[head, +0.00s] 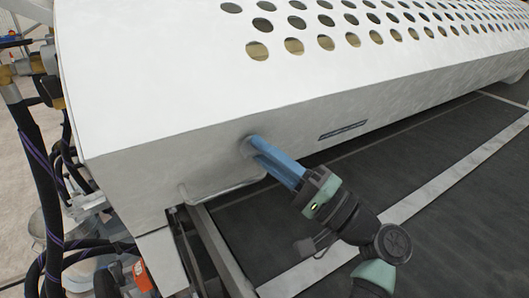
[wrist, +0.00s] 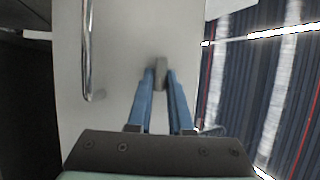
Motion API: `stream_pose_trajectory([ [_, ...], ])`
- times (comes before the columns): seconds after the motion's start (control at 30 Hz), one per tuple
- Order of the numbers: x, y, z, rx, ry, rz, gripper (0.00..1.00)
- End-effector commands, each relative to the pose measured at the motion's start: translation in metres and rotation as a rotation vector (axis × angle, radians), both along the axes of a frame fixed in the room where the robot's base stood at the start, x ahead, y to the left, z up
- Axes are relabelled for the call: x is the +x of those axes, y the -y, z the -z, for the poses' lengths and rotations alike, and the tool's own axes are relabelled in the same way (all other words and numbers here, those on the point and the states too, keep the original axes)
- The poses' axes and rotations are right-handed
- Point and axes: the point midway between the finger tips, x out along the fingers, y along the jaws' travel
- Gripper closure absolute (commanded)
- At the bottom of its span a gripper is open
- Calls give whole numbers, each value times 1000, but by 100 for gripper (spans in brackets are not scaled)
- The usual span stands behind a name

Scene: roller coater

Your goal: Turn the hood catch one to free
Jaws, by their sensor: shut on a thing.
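The hood catch (wrist: 161,70) is a small grey knob on the pale side face of the hood (head: 190,100). In the wrist view it sits between the tips of my gripper's two blue fingers (wrist: 160,82), which close on it from both sides. In the head view my gripper (head: 257,150) reaches to the hood's side from the lower right. Its fingertips meet the face there and largely hide the catch. I cannot read the catch's turn angle clearly.
A curved metal handle (wrist: 88,50) stands on the hood left of the catch; it also shows in the head view (head: 225,190). Black hoses (head: 40,170) hang at the far left. A dark belt bed (head: 430,150) with pale rails lies below and right.

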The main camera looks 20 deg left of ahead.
Motion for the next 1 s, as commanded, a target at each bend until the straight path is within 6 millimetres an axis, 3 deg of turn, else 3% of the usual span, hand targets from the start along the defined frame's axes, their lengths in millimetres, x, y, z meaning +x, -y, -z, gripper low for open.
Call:
stream_pose_trajectory([
  [0.13,0,0,0,3,-3,0,100],
  [0.17,0,1,0,3,-3,0,76],
  [0.3,0,0,0,2,-2,0,51],
  [0.67,-1,4,2,0,-1,2,51],
  [0.83,-5,27,13,2,-1,4,51],
  [1.0,-14,63,28,1,-1,6,51],
])
